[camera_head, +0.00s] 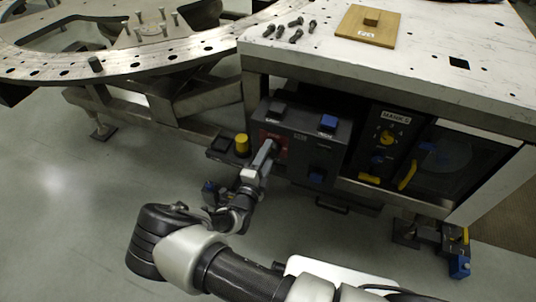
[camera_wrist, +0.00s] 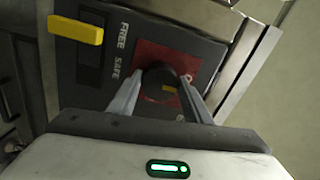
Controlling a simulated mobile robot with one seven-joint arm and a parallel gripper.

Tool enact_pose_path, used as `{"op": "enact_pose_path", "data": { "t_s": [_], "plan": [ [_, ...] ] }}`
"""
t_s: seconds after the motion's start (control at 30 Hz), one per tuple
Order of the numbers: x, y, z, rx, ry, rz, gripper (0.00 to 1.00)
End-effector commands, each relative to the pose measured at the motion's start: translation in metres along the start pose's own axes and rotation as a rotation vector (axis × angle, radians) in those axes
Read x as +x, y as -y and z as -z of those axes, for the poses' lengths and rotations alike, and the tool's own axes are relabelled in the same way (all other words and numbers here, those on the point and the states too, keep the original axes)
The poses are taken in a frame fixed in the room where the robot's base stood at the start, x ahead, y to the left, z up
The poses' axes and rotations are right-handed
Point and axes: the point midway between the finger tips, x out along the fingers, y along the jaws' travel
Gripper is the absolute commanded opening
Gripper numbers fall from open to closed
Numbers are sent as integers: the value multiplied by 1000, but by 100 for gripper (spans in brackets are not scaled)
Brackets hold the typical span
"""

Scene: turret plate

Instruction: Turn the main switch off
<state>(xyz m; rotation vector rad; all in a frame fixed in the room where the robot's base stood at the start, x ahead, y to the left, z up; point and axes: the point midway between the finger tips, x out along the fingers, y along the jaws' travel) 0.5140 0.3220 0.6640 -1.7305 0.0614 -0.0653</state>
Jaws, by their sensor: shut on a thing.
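The main switch is a round black knob (camera_wrist: 160,78) with a small yellow mark, set on a red plate (camera_wrist: 188,62) in the wrist view. My gripper (camera_wrist: 161,84) has one finger on each side of the knob and is shut on it. In the head view my gripper (camera_head: 271,146) reaches the dark control box (camera_head: 325,142) under the white table, at its left part. A strip of the red plate (camera_head: 282,154) shows beside the fingers there, and the knob is hidden. Lettering by the plate is partly covered by my gripper.
A yellow handle (camera_wrist: 76,29) sits near the words FREE and SAFE. The white table (camera_head: 440,65) overhangs the box and carries bolts (camera_head: 296,34) and a wooden block (camera_head: 367,26). A yellow knob (camera_head: 242,144) stands left of my gripper.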

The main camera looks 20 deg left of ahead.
Motion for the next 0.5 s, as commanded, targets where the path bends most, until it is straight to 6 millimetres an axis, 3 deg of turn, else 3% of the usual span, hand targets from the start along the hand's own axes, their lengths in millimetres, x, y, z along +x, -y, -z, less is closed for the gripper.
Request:
{"op": "enact_pose_path", "data": {
  "t_s": [0.47,0.5],
  "plan": [
    [-1,0,0,-15,1,-1,22],
    [-1,0,0,-15,1,-1,50]
  ]
}}
